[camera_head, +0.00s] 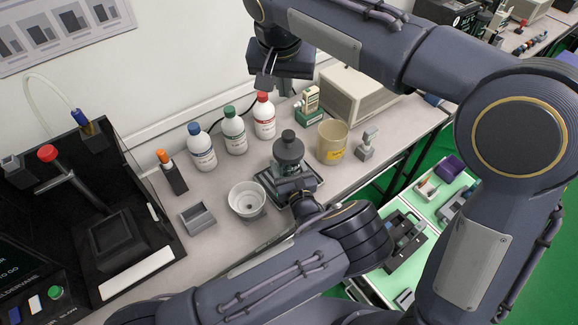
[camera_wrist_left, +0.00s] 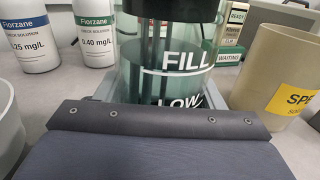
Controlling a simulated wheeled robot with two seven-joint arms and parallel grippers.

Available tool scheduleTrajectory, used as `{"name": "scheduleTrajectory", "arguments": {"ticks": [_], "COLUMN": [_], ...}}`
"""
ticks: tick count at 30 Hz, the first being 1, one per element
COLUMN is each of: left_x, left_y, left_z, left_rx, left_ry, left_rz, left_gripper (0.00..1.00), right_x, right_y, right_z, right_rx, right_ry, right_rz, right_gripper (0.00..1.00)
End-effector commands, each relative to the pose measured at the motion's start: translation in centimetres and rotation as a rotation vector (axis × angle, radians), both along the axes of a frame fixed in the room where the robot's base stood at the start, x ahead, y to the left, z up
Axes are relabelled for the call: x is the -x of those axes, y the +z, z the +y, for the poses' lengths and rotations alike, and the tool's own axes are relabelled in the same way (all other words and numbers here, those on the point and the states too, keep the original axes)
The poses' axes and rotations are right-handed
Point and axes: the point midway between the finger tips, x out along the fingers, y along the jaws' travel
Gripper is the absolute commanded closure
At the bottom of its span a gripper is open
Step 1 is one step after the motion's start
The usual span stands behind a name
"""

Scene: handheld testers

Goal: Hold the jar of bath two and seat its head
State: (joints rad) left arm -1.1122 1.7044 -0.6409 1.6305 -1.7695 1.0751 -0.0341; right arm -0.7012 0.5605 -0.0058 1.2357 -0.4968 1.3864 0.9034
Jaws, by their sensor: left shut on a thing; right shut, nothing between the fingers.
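The jar (camera_head: 289,168) is clear greenish and stands upright in a dark-rimmed tray (camera_head: 317,181). A dark grey head (camera_head: 288,146) sits on its top; I cannot tell whether it is fully seated. In the left wrist view the jar (camera_wrist_left: 168,60) shows FILL and LOW marks and dark upright parts inside. My left gripper (camera_head: 291,187) is shut on the jar from the near side, its fingertips largely hidden. My right gripper (camera_head: 265,80) is shut and empty, raised above the bottles, up and left of the jar.
Bottles with blue (camera_head: 202,150), green (camera_head: 235,133) and red (camera_head: 264,118) caps stand behind. A white cup (camera_head: 247,200) is left of the jar; a beige beaker (camera_head: 332,143) is right. A black case (camera_head: 120,225) fills the left. My right arm crosses the upper right.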

Motion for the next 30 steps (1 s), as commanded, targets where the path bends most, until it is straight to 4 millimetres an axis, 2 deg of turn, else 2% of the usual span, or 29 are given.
{"name": "scheduleTrajectory", "arguments": {"ticks": [1, 6, 17, 30], "left_x": [0.0, 0.0, 0.4, 6.3], "left_y": [0.0, 0.0, 0.0, 0.0], "left_z": [0.0, 0.0, -0.2, -2.1], "left_rx": [-0.001, -0.001, 0.0, 0.001], "left_ry": [0.001, 0.001, -0.001, -0.002], "left_rz": [0.001, 0.001, 0.0, 0.001], "left_gripper": [0.35, 0.13, 0.12, 0.12], "right_x": [0.0, 0.0, 0.0, 0.0], "right_y": [0.0, 0.0, -0.1, -0.1], "right_z": [0.0, 0.0, 0.0, 0.0], "right_rx": [0.0, 0.0, 0.0, 0.0], "right_ry": [0.0, 0.0, -0.001, -0.001], "right_rz": [0.0, 0.0, 0.0, 0.0], "right_gripper": [1.0, 1.0, 1.0, 1.0]}}
